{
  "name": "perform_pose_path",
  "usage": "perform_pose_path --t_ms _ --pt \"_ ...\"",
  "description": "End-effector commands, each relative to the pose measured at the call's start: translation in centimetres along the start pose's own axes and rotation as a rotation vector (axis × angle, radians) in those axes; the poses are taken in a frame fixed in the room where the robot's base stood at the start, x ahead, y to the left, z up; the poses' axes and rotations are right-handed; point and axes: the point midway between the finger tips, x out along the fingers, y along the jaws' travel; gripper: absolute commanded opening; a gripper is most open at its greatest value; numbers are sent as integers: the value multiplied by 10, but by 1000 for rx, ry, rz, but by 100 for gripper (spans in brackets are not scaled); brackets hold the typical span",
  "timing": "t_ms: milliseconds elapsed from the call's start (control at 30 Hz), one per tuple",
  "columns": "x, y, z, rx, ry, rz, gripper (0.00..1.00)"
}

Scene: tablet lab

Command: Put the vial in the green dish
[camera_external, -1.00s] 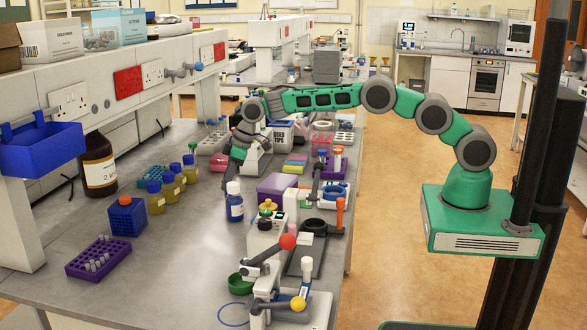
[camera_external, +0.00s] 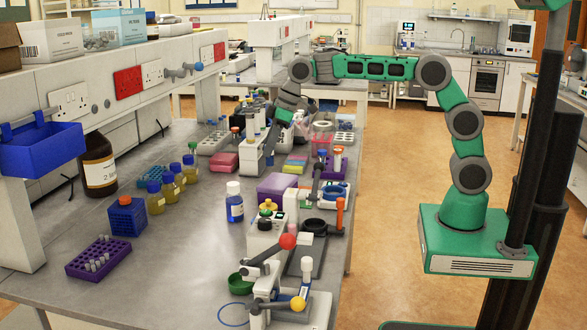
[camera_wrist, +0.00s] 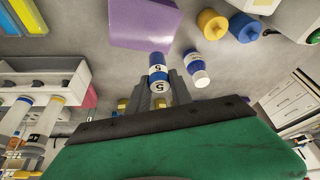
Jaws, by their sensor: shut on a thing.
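A small vial (camera_wrist: 158,75) with a blue part and a white label marked "5" sits between the fingertips of my gripper (camera_wrist: 160,88) in the wrist view. My gripper is shut on it. In the external view my gripper (camera_external: 271,148) is raised over the back part of the bench, pointing down. The green dish (camera_external: 239,282) stands near the front of the bench, left of the grey apparatus, well nearer the camera than my gripper.
A purple box (camera_external: 275,187) and the apparatus (camera_external: 267,236) with red and yellow knobs line the right side. Several yellow bottles (camera_external: 172,185) stand left. Bare bench lies left of the dish.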

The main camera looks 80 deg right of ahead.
Motion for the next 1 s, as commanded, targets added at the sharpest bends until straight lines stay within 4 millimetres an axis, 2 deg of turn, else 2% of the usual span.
perform_pose_path --t_ms 67,167,267,367,500,700,800,900,1000 --pt "0 -10 -9 -27 0 -12 0" --pt "4 -37 -28 -97 0 -44 0" --pt "12 -80 -53 -203 0 -91 0" --pt "20 -133 -75 -326 -1 -144 0" --pt "33 -217 -95 -512 -1 -222 0" --pt "47 -335 -95 -769 -2 -325 0" --pt "51 -376 -88 -859 -1 -360 0" --pt "54 -400 -82 -915 2 -380 0" --pt "57 -413 -78 -942 1 -391 0"
